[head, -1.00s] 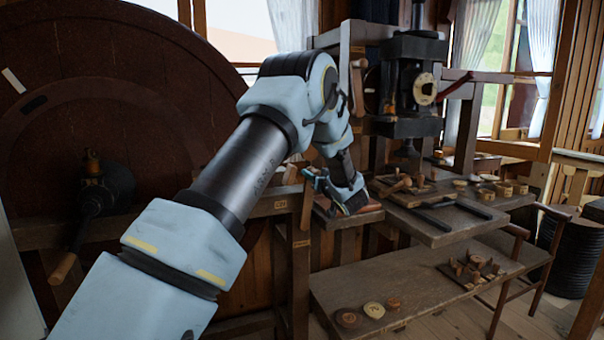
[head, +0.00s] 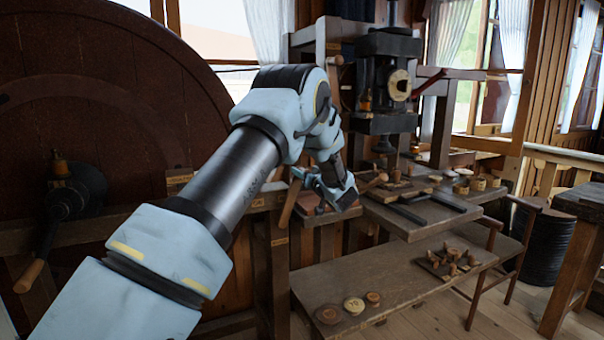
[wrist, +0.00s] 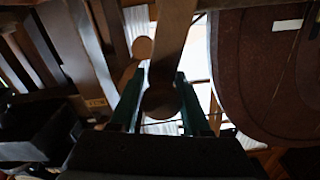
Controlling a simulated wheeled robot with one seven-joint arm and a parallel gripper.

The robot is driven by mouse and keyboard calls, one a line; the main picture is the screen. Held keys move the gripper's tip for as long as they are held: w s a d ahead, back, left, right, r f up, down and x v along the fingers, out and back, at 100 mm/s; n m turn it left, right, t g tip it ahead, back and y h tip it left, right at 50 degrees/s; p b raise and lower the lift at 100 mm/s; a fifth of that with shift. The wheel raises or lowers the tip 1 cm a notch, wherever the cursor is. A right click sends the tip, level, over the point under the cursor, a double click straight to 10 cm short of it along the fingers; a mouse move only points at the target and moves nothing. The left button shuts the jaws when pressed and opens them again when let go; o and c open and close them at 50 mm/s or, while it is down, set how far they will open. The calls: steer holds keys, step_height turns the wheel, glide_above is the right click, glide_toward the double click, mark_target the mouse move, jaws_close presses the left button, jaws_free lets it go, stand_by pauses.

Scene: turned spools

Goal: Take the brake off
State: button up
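A wooden lever (head: 289,203), the likely brake handle, slants beside my gripper at the bench left of the press. It also shows in the wrist view (wrist: 172,45), running down from the top edge to a rounded end between the fingers. My gripper (wrist: 160,95) has its two green fingers on either side of that end, with no clear gap, and looks shut on it. In the head view my gripper (head: 312,182) is small and partly hidden by my own wrist. The lever's pivot cannot be made out.
A large dark red wheel (head: 70,110) fills the left, with a wooden-handled crank (head: 32,272) before it. A black press (head: 388,85) stands behind a bench (head: 420,220) holding tools and turned pieces. A lower bench (head: 370,290) carries several spools. Floor shows at lower right.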

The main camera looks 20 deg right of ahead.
steer(key=shift+o, duration=0.8)
steer(key=shift+d+f, duration=0.2)
steer(key=shift+o, duration=1.2)
steer(key=shift+r, duration=0.1)
steer(key=s+d+b, duration=0.1)
steer(key=s+b, duration=0.2)
steer(key=s, duration=0.7)
steer(key=shift+s, duration=0.4)
steer(key=shift+d, duration=0.15)
